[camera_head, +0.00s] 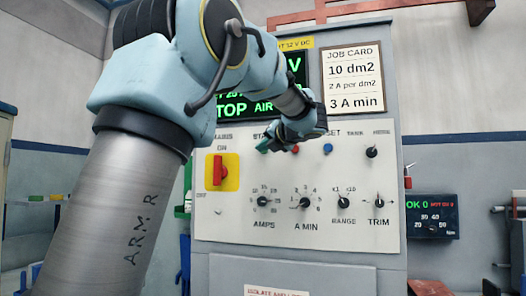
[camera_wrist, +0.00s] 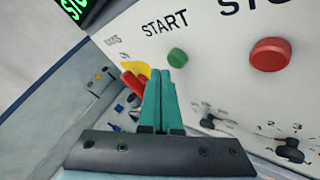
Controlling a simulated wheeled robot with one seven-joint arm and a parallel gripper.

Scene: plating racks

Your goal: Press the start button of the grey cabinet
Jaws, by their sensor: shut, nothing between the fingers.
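The grey cabinet (camera_head: 300,225) stands ahead with a pale control panel. In the wrist view the round green start button (camera_wrist: 177,57) sits under the word START. My gripper (camera_wrist: 160,74) shows there with its teal fingers shut and empty, the tips just below and left of the button. I cannot tell whether they touch the panel. In the head view my gripper (camera_head: 270,145) is in front of the START label, which it partly covers. A green patch there could be fingertip or button. The red stop button (camera_wrist: 270,55) is to the right.
A red switch on a yellow plate (camera_head: 221,172) is at the panel's left. A blue button (camera_head: 328,148) is right of my gripper. Several black knobs (camera_head: 304,202) line the lower panel. A job card (camera_head: 353,78) and a green-text display (camera_head: 265,108) are above.

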